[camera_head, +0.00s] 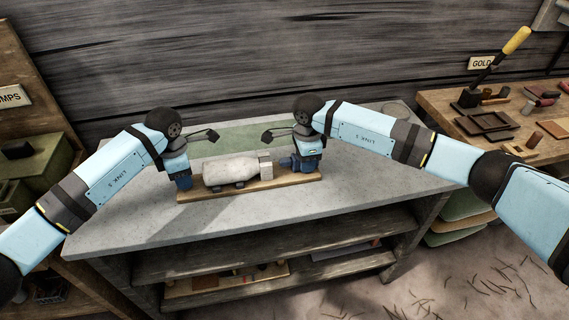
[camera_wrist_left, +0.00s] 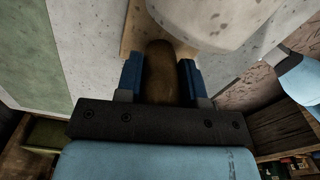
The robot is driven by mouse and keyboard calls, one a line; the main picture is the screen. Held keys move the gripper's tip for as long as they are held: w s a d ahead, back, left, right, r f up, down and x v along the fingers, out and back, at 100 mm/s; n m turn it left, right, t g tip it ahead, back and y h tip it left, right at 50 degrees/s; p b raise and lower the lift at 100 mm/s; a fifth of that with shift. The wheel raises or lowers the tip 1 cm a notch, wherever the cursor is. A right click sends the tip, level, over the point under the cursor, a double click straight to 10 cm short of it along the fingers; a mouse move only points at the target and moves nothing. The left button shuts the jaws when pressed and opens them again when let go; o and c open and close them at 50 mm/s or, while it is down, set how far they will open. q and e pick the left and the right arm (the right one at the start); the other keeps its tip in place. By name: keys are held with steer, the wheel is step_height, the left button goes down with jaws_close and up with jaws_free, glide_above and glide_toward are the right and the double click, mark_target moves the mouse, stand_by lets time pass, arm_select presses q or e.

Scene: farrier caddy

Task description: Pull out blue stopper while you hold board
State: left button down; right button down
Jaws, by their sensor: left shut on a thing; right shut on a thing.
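A wooden board (camera_head: 247,189) lies on the grey bench top with a pale, bottle-like body (camera_head: 230,170) lying along it. A light block (camera_head: 265,163) stands at the body's right end. My left gripper (camera_head: 184,183) is at the board's left end. In the left wrist view its blue fingers are shut on a brown rounded piece (camera_wrist_left: 160,75) at the end of the board. My right gripper (camera_head: 297,163) is shut at the right end, beside the light block. The blue stopper is hard to tell apart from the blue fingers there and is mostly hidden.
A green mat (camera_head: 236,138) lies behind the board. The bench top (camera_head: 355,185) is clear to the right and in front. A shelf with items is below. A side table (camera_head: 445,101) with tools stands at the right, and a green box (camera_head: 30,165) at the left.

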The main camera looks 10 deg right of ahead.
arm_select(q)
steer(key=shift+f, duration=0.1)
arm_select(e)
steer(key=shift+r, duration=4.3)
arm_select(q)
steer(key=c, duration=0.7)
jaws_free()
steer(key=shift+o, duration=0.4)
steer(key=o, duration=0.6)
steer(key=shift+r, duration=0.25)
steer(key=shift+r+p, duration=0.7)
steer(key=shift+r, duration=0.55)
arm_select(e)
steer(key=shift+r, duration=0.65)
arm_select(q)
steer(key=shift+r, duration=0.1)
